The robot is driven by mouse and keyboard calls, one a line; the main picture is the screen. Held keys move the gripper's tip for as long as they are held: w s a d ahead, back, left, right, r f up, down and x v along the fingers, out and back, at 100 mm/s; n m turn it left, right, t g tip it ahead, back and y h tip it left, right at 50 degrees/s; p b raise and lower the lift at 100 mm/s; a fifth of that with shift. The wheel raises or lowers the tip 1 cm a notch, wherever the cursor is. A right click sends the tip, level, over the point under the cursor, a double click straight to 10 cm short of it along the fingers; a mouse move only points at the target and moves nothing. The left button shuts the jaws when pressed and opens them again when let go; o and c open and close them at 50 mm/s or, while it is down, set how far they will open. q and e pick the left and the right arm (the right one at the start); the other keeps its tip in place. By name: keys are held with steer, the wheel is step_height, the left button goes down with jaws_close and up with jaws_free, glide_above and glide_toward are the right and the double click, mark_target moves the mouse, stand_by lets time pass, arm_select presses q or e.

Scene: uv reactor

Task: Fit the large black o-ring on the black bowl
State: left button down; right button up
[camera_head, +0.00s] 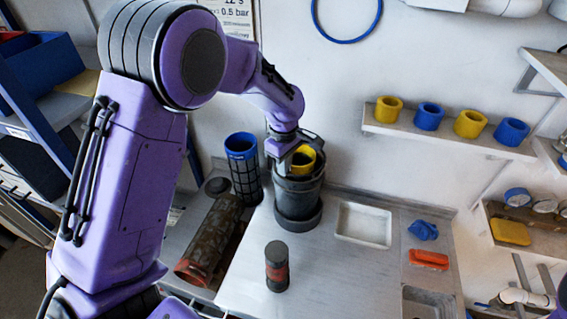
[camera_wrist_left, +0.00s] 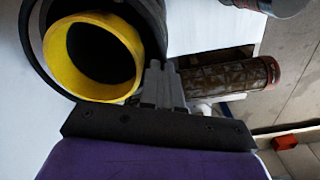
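The black bowl (camera_head: 298,197) stands upright at the back of the metal worktop, with a yellow ring (camera_head: 303,160) in its mouth. My left gripper (camera_head: 283,150) is at the bowl's upper left rim. In the left wrist view its fingers (camera_wrist_left: 163,88) are close together beside the yellow ring (camera_wrist_left: 137,62). A thin black loop, the large o-ring (camera_wrist_left: 32,62), curves outside the bowl's rim with a gap and runs toward the fingers, which appear shut on it. The fingers hide where they meet it. My right gripper is not in view.
A blue-topped mesh cylinder (camera_head: 244,172) stands close left of the bowl. A brown cylinder (camera_head: 209,240) lies at the left, and a dark canister with a red band (camera_head: 277,267) stands in front. A recessed tray (camera_head: 363,225) is right. A shelf (camera_head: 440,138) holds yellow and blue rings.

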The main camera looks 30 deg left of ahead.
arm_select(q)
steer(key=shift+f, duration=0.65)
steer(key=c, duration=1.4)
jaws_free()
steer(key=shift+o, duration=0.6)
steer(key=shift+s+r, duration=0.1)
steer(key=shift+s, duration=0.1)
steer(key=shift+w, duration=0.1)
step_height(320, 180, up, 10)
steer(key=b, duration=0.2)
steer(key=shift+r, duration=0.2)
